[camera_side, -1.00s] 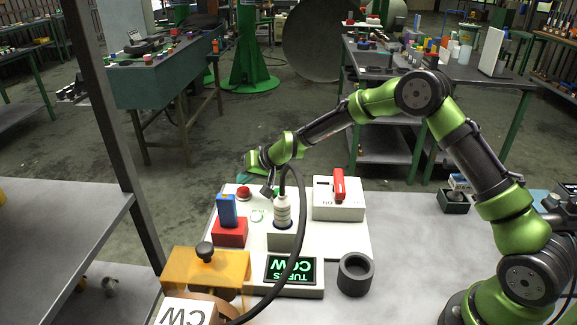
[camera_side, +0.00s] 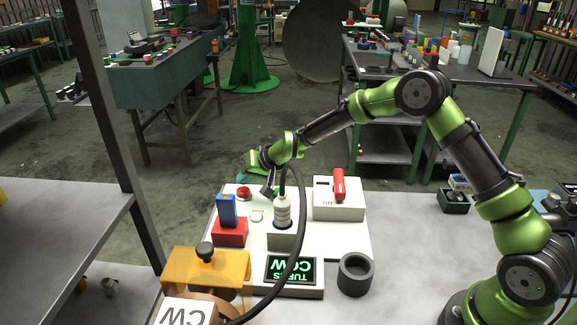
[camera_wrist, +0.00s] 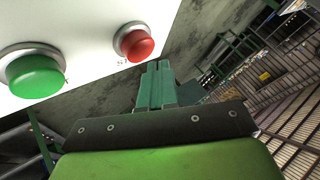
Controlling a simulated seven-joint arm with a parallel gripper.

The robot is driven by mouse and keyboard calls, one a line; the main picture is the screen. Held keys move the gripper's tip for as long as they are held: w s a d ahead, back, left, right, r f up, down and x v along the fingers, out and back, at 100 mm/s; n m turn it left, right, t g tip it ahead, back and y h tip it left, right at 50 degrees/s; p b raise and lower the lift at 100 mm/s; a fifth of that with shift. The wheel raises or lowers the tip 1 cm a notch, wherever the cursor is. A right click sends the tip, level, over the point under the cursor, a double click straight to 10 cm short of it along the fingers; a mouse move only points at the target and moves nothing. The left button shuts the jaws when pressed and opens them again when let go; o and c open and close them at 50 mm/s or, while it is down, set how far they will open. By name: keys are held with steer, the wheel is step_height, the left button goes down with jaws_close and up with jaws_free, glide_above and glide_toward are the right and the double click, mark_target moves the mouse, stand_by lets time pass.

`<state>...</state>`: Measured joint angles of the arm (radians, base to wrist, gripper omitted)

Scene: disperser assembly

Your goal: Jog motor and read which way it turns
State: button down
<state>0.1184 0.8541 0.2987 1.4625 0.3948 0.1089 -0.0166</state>
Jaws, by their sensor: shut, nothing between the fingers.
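My gripper (camera_side: 268,190) is shut and empty, low over the back of the white control board (camera_side: 345,245). Its closed fingers also show in the wrist view (camera_wrist: 157,75). The red button (camera_side: 243,193) is just left of the gripper and shows in the wrist view (camera_wrist: 138,43) close to the fingertips. The green button (camera_wrist: 35,75) is further left there, with a gap to the fingers. A display (camera_side: 290,269) is lit with green text that seems to read "TURNS CCW". The motor's orange bracket (camera_side: 205,268) stands at front left, by a plate marked "CW" (camera_side: 183,312).
A white switch box with a red lever (camera_side: 339,185) stands at the board's back right. A blue piece in a red block (camera_side: 229,232) stands left. A dark ring (camera_side: 355,275) sits front right.

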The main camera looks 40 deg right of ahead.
mark_target(247, 190)
steer(key=shift+f, duration=0.1)
stand_by(0.7)
steer(key=shift+f, duration=0.35)
steer(key=shift+f, duration=0.95)
stand_by(1.0)
steer(key=shift+r, duration=1.3)
steer(key=shift+r, duration=2.55)
